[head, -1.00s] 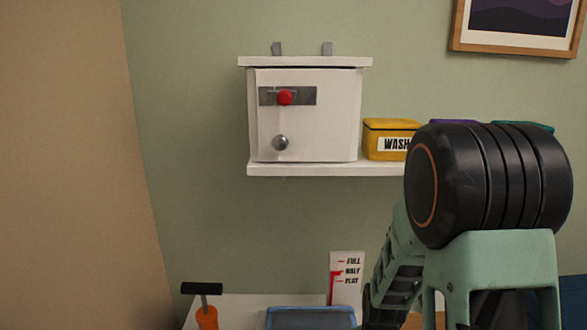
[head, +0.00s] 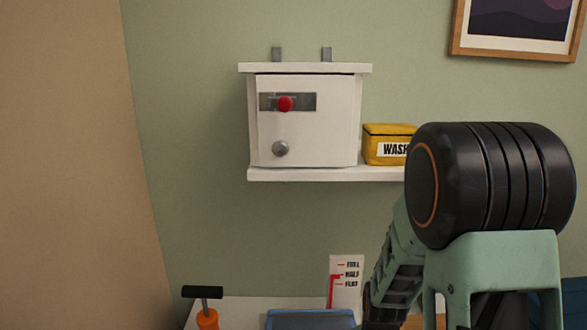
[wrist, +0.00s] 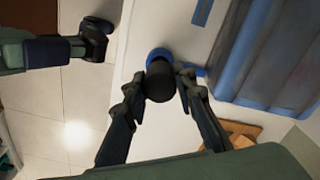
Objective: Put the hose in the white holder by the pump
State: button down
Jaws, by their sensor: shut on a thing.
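My gripper (wrist: 161,88) is shut on a short black cylinder (wrist: 159,80) in the wrist view. A round blue part (wrist: 159,54) shows at its far end. The black piece may be the hose end, but I cannot tell. In the head view my arm hides the gripper. The orange pump (head: 207,319) with a black T-handle stands at the bottom left, cut off by the frame edge. I cannot make out the white holder or the rest of the hose.
A blue ridged thing (wrist: 275,60) lies right of my gripper in the wrist view. A FULL/HALF/FLAT gauge board (head: 346,288) stands behind the white surface. A white cabinet (head: 335,130) and yellow WASH box (head: 386,134) sit on the wall shelf (head: 320,174).

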jog(key=shift+r+p, duration=1.25)
jog(key=shift+r, duration=0.5)
jog(key=shift+w, duration=0.1)
